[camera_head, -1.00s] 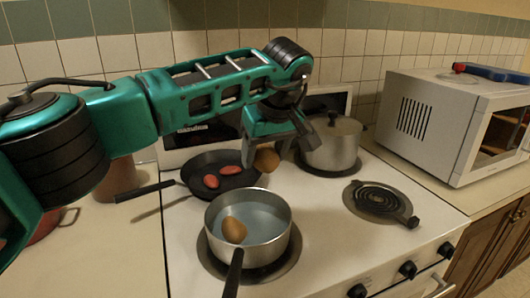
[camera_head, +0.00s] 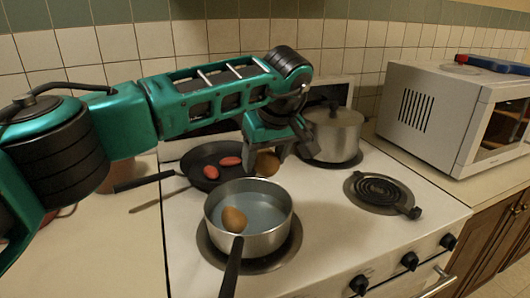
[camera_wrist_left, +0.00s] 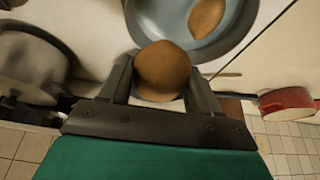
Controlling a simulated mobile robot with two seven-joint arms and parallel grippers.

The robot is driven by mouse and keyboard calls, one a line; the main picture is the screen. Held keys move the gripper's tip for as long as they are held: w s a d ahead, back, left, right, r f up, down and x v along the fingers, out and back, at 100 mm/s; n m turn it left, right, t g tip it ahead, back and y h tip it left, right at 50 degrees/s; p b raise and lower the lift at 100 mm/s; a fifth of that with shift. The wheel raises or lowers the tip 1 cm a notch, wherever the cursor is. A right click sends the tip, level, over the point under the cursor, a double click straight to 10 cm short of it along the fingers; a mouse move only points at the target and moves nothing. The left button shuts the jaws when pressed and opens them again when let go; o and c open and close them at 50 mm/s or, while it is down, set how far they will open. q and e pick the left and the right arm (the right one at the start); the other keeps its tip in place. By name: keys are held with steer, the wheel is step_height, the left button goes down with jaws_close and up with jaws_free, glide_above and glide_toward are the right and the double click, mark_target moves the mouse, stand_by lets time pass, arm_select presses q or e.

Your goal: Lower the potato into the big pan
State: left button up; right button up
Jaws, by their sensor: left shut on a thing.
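My left gripper (camera_head: 277,152) is shut on a brown potato (camera_head: 267,164), held in the air just behind the far rim of a silver pan (camera_head: 281,232) in the head view. In the left wrist view the held potato (camera_wrist_left: 162,70) sits between the two fingers (camera_wrist_left: 160,85), and the pan (camera_wrist_left: 243,32) lies beyond it. The pan has a long dark handle, stands on the front left burner and has a bluish-grey inside. Another brown potato (camera_head: 234,219) lies inside the pan. My right gripper is not in view.
A black frying pan (camera_head: 204,154) with two reddish items stands behind the silver pan. A lidded pot (camera_head: 333,138) stands close behind my gripper. The front right coil burner (camera_head: 378,191) is bare. A microwave (camera_head: 440,113) is at right. A red pot (camera_wrist_left: 288,104) shows in the wrist view.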

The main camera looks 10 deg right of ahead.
arm_select(q)
step_height(320, 180, down, 7)
steer(key=b, duration=0.3)
steer(key=shift+f, duration=0.15)
stand_by(0.8)
steer(key=shift+f+b, duration=1.9)
steer(key=shift+f, duration=0.9)
stand_by(1.5)
steer(key=o, duration=1.2)
steer(key=shift+o, duration=0.2)
